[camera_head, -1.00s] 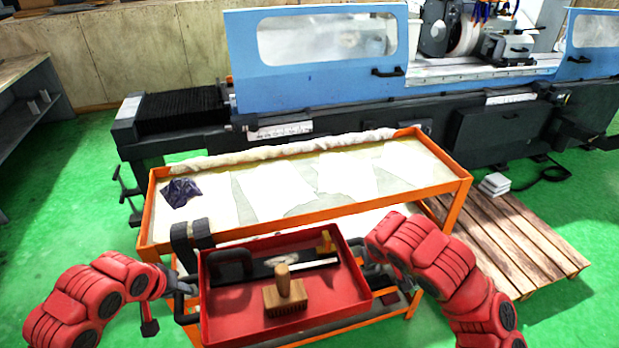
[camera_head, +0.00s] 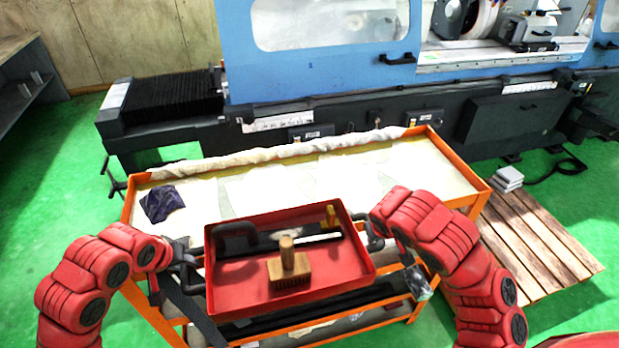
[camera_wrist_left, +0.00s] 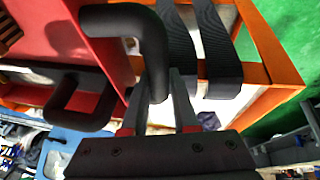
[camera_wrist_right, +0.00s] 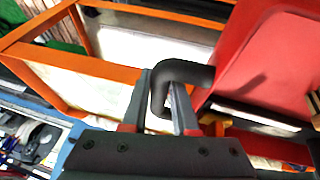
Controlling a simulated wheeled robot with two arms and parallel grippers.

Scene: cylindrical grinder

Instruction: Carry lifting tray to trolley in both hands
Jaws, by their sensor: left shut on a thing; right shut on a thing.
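The red lifting tray (camera_head: 330,287) is held between my two arms, in front of and partly over the near side of the orange trolley (camera_head: 478,200). In it lie a wooden-handled brush (camera_head: 289,265), a dark long piece with a bright edge (camera_head: 310,240) and a yellow piece (camera_head: 331,215). My left gripper (camera_head: 180,280) is shut on the tray's black left handle, seen close in the left wrist view (camera_wrist_left: 150,50). My right gripper (camera_head: 376,240) is shut on the right handle, seen in the right wrist view (camera_wrist_right: 180,75). The tray's underside is hidden.
The trolley top is pale, with a dark crumpled cloth (camera_head: 162,202) at its left and a rolled white cloth (camera_head: 280,153) along the back. The blue grinder (camera_head: 320,65) stands behind. A wooden pallet (camera_head: 535,240) lies at right. Green floor is clear at left.

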